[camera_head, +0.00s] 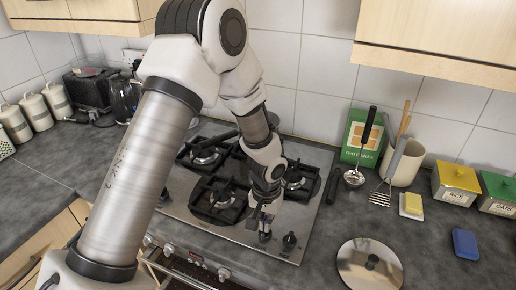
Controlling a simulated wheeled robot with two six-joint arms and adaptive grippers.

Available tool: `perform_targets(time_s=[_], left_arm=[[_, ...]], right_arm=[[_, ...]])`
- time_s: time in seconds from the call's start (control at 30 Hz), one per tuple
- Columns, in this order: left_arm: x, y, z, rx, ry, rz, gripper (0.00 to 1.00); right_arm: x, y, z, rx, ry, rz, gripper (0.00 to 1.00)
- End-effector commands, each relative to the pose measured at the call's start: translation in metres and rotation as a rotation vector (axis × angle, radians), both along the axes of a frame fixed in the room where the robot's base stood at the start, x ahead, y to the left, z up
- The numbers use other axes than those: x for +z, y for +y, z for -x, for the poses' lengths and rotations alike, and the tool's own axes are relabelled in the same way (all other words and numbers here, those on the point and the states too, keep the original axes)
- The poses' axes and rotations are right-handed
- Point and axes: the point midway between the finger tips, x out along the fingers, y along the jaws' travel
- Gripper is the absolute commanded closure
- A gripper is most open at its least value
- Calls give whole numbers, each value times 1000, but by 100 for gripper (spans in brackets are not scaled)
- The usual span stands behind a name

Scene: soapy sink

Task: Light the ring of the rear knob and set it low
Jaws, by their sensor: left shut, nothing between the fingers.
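The steel gas hob (215,233) lies in the worktop, with black pan supports over its burners. A black knob (289,241) stands at its front right corner. My left arm reaches across from the left, and my left gripper (264,225) points down over the front right of the hob. It is shut and empty, just left of that knob. A dark shape under its fingertips may be another knob; I cannot tell whether they touch. The gripper and arm hide part of this area, so I cannot make out which knob is the rear one. No flame shows on the visible burners.
Oven knobs (223,273) line the front below the hob. A round steel lid (370,265) lies to the right, near a ladle (355,177) and a utensil pot (405,162). A blue sponge (465,244) lies farther right. Wall cupboards (440,45) overhang the back.

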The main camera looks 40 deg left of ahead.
Motion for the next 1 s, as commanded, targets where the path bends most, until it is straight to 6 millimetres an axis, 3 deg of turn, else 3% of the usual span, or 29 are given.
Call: perform_targets(time_s=[0.73, 1.0], left_arm=[[68, 0, 0, 1, 0, 0, 100], [70, 0, 0, 1, 0, 0, 100]], right_arm=[[58, 0, 0, 0, 0, 0, 60], [60, 0, 0, 0, 0, 0, 60]])
